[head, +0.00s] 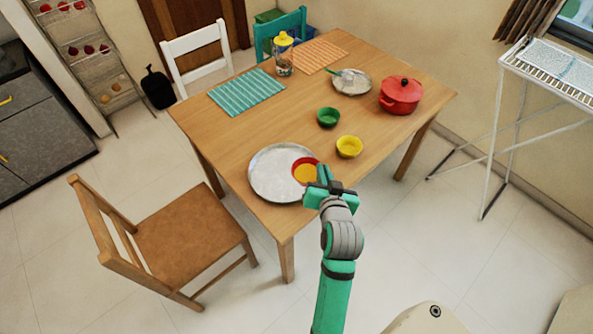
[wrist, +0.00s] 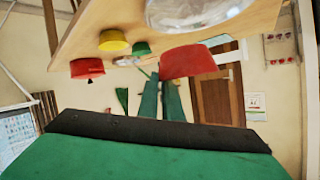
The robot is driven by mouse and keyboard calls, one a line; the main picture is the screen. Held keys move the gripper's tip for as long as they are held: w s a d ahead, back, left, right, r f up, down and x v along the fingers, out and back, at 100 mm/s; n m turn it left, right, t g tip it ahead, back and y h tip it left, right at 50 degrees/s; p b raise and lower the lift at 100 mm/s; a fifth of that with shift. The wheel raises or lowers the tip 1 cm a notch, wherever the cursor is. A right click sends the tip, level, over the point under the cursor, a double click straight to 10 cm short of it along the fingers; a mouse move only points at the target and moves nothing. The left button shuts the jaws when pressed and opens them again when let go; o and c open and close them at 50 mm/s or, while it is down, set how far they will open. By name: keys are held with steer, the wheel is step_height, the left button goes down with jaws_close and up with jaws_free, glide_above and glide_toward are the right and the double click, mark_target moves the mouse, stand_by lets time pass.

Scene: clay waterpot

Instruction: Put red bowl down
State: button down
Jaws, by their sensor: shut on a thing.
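The red bowl (head: 316,161), with orange-yellow showing inside it, appears over the right part of a large silver plate (head: 268,172) near the table's front corner. I cannot tell whether it touches the plate. My green gripper (head: 323,174) is at the bowl's right edge and is shut on its rim. In the wrist view the red bowl (wrist: 188,62) is beside the fingertips (wrist: 160,75), and the silver plate (wrist: 190,10) shows at the top edge. The fingers hide part of the bowl's near side in the head view.
On the wooden table (head: 225,130) stand a yellow bowl (head: 349,147), a green bowl (head: 328,117), a red lidded pot (head: 400,96), a smaller plate (head: 351,82) and a jug with a yellow lid (head: 284,55). A wooden chair (head: 185,235) stands at the left front.

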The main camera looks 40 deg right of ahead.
mark_target(307, 163)
steer(key=w+f, duration=0.1)
steer(key=w, duration=0.1)
steer(key=w+f, duration=0.1)
steer(key=w, duration=0.2)
steer(key=w+f, duration=0.1)
steer(key=w, duration=0.1)
steer(key=shift+w+f, duration=0.1)
steer(key=shift+w, duration=0.2)
steer(key=w+f, duration=0.2)
steer(key=f, duration=0.1)
steer(key=w+f, duration=0.1)
steer(key=shift+w+d+f, duration=0.1)
steer(key=shift+w+f, duration=0.2)
steer(key=shift+f, duration=0.1)
steer(key=shift+w+d+f, duration=0.1)
steer(key=shift+w+f, duration=0.3)
steer(key=shift+f, duration=0.15)
step_height(307, 163, down, 3)
steer(key=shift+w+f, duration=0.1)
steer(key=shift+w, duration=0.15)
